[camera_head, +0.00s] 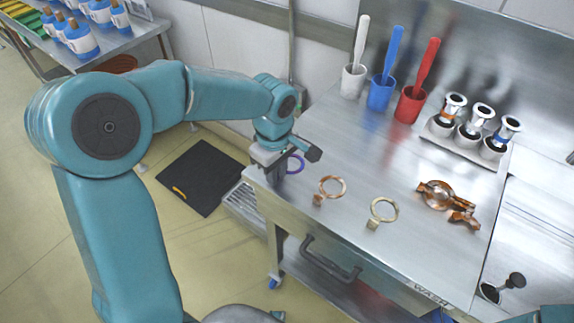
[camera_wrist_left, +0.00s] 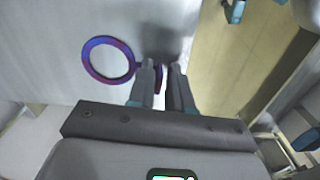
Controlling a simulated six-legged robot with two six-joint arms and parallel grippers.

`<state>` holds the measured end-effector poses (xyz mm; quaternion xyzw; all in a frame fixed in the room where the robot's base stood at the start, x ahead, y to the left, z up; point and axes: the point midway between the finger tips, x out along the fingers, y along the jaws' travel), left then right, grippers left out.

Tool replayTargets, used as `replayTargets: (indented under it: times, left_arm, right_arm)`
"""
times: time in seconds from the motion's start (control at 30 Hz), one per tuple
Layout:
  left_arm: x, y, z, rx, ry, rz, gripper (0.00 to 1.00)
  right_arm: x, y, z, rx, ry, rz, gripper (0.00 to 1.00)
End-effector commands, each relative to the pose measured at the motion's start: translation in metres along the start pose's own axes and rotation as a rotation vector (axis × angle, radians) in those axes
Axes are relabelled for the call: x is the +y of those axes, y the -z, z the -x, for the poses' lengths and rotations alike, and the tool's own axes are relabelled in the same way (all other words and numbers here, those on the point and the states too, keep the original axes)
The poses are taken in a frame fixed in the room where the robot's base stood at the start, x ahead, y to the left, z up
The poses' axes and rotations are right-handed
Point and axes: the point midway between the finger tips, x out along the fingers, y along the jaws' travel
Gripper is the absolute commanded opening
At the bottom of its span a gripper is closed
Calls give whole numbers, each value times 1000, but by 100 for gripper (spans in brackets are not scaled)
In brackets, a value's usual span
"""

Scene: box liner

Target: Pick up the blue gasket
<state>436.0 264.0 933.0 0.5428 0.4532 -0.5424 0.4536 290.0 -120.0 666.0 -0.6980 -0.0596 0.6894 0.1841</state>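The blue gasket, a blue-purple ring (camera_head: 295,164) with a small tab, is at the left end of the steel table. In the left wrist view its ring (camera_wrist_left: 108,60) shows whole, left of the fingers. My left gripper (camera_head: 304,153) is at the gasket and partly hides it in the head view. In the left wrist view the fingers (camera_wrist_left: 163,78) stand close together, with the purple tab between them. I cannot tell whether they press on the tab or whether the ring is off the table. My right gripper is not in view.
A copper ring (camera_head: 333,187), a pale brass ring (camera_head: 384,209) and brown-copper parts (camera_head: 437,195) lie to the right. White (camera_head: 353,83), blue (camera_head: 381,93) and red cups (camera_head: 410,104) with handles stand behind. A rack (camera_head: 458,140) is at back right. The table's front edge is close to the gripper.

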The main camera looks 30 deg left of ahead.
Motion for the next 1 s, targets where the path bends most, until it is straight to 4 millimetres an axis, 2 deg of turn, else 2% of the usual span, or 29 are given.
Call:
replayTargets:
  times: [0.1, 0.17, 0.2, 0.5, 0.67, 0.87, 1.0]
  left_arm:
    - [0, 0, 0, 0, 0, 0, 19]
    - [0, 0, 0, 0, 0, 0, 3]
    - [0, 0, 0, 0, 0, 0, 0]
    - [0, 0, 1, 0, -1, 0, 0]
    - [1, 0, 10, 1, -2, 0, 0]
    - [1, 0, 46, 2, -6, 0, 0]
    - [1, 0, 89, 2, -9, 0, 0]
  right_arm:
    - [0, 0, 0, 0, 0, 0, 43]
    - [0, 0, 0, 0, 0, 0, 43]
    - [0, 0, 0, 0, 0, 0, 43]
    - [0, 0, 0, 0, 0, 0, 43]
    - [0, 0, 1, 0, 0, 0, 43]
    - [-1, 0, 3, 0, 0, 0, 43]
    - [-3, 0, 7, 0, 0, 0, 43]
